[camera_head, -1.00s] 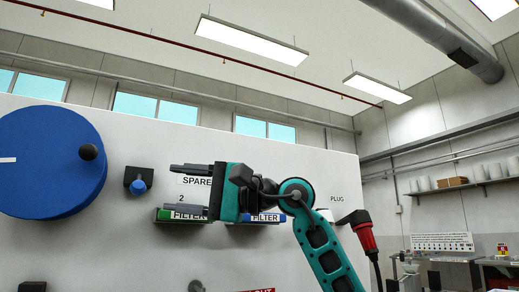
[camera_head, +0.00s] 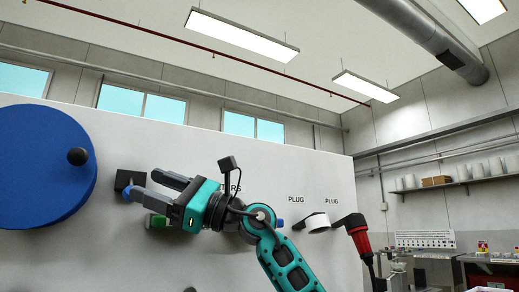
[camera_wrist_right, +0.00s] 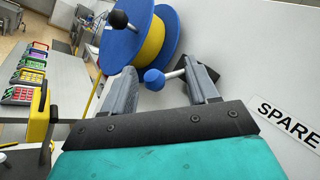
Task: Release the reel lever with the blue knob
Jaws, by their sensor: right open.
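The blue knob (camera_head: 127,193) of the reel lever sticks out from a dark mount (camera_head: 124,178) on the white panel. In the right wrist view the knob (camera_wrist_right: 154,79) is on a short metal stem that runs to the dark mount (camera_wrist_right: 206,72). My right gripper (camera_head: 145,185) is open, its fingers pointing left at the lever. In the wrist view the knob appears between the two fingers (camera_wrist_right: 160,76); I see no clear contact. In the head view the fingers partly cover the lever. My left gripper is not in view.
The large blue reel (camera_head: 40,165) with a black handle knob (camera_head: 77,156) is just left of the lever. A green filter (camera_head: 156,221) sits below the gripper. Several colourful devices (camera_wrist_right: 25,75) stand on a table in the wrist view.

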